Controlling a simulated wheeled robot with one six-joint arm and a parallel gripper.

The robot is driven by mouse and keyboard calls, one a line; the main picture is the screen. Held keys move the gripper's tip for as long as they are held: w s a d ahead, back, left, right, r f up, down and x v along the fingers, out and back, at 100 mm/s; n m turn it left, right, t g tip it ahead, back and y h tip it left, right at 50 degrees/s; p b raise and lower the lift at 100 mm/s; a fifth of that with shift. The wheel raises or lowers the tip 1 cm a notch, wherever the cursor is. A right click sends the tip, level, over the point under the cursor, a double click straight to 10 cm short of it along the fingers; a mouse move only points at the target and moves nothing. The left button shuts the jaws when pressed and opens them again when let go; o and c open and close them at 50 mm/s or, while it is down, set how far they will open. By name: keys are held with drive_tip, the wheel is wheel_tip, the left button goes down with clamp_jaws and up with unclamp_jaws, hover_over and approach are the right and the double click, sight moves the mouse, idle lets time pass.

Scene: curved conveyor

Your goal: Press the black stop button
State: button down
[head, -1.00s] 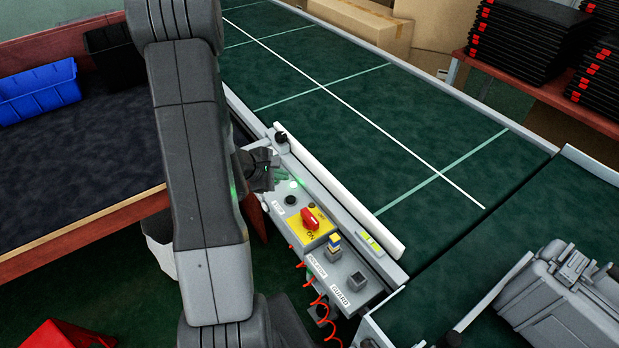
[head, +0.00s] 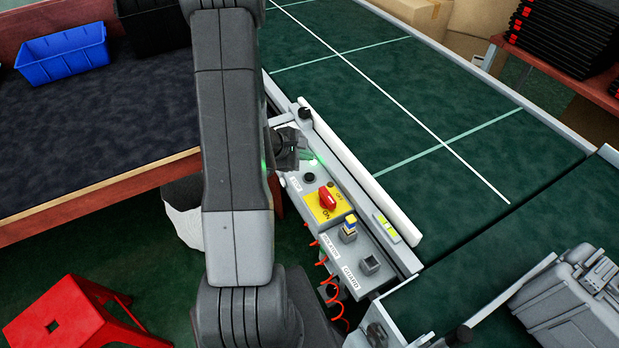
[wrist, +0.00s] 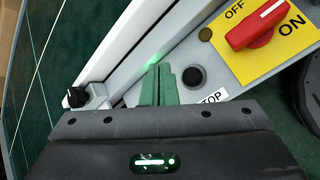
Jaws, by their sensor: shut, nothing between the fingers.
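The black stop button (head: 309,177) is a round dark knob at the far end of the grey control panel (head: 351,252), beside a white STOP label. In the wrist view the button (wrist: 193,77) stands just right of my fingertips, with the label partly hidden by my gripper body. My gripper (head: 312,158) is shut and empty, its green fingers together. In the wrist view the fingertips (wrist: 158,70) are over the panel beside the button, apart from it in the picture. Their height above the panel is hard to tell.
A red OFF/ON switch (head: 327,197) on a yellow plate sits close to the button. A white rail (head: 360,175) borders the green conveyor (head: 400,90). A red stool (head: 75,318) stands at lower left.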

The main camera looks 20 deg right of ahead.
drive_tip(key=b, duration=0.2)
hover_over(306, 177)
wheel_tip(306, 177, down, 4)
drive_tip(key=shift+f, duration=0.15)
drive_tip(key=shift+f+b, duration=0.65)
drive_tip(key=shift+b, duration=0.4)
drive_tip(key=shift+s+a+f+b, duration=0.1)
drive_tip(key=shift+f+b, duration=0.75)
drive_tip(key=shift+b, duration=0.75)
idle(1.4)
drive_tip(key=shift+r, duration=0.2)
drive_tip(key=shift+r+p, duration=0.3)
drive_tip(key=shift+r, duration=0.35)
drive_tip(key=shift+r+p, duration=1.4)
drive_tip(key=shift+r, duration=1.2)
drive_tip(key=shift+f, duration=0.15)
